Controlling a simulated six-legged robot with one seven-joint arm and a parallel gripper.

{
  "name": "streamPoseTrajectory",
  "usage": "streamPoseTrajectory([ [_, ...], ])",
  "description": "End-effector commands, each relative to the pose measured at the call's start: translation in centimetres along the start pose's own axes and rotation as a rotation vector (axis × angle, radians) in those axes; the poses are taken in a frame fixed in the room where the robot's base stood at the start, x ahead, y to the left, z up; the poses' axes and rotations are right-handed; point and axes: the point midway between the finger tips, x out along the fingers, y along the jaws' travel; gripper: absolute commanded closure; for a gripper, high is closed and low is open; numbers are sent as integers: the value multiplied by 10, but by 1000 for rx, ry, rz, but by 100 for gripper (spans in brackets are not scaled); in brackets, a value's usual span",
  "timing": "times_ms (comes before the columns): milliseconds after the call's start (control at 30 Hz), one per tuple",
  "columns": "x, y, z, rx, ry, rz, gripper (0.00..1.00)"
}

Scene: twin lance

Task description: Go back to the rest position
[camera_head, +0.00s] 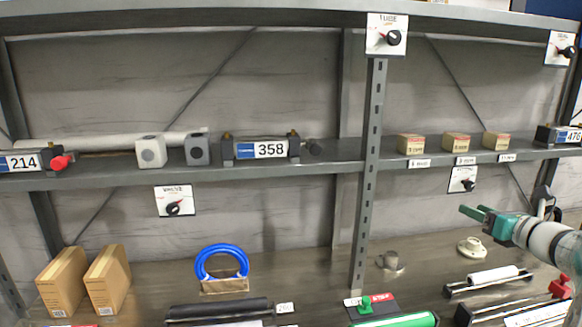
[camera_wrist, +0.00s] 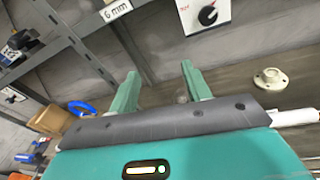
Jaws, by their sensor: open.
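My gripper (camera_head: 478,213) is at the right side of the head view, in front of the shelf rack and above the lower shelf. Its green fingers point left. In the wrist view my gripper (camera_wrist: 157,85) shows two green fingers standing apart, with nothing between them. The gripper is open and empty, and touches nothing that I can see.
The upper shelf (camera_head: 335,157) holds boxes and numbered devices. The lower shelf (camera_head: 315,270) holds cardboard boxes (camera_head: 62,282), a blue ring (camera_head: 222,258), a grey cylinder (camera_head: 389,260), a cream flange (camera_head: 472,247) and rollers. A metal post (camera_head: 369,180) stands left of my gripper.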

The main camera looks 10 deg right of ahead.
Motion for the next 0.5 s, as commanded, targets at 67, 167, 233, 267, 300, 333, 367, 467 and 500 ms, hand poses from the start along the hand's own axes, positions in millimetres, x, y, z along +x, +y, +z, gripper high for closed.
streamPoseTrajectory([
  [67, 15, 57, -9, -170, 95, 84, 52],
  [167, 22, 124, -29, -419, 213, 204, 52],
  [233, 20, 170, -46, -611, 287, 299, 52],
  [267, 18, 189, -54, -698, 316, 343, 52],
  [300, 12, 214, -64, -820, 352, 406, 52],
  [333, 7, 232, -73, -912, 376, 455, 52],
  [367, 1, 249, -81, -1006, 397, 503, 52],
  [467, -24, 296, -108, -1321, 449, 669, 52],
  [500, -35, 311, -119, -1449, 463, 737, 52],
])
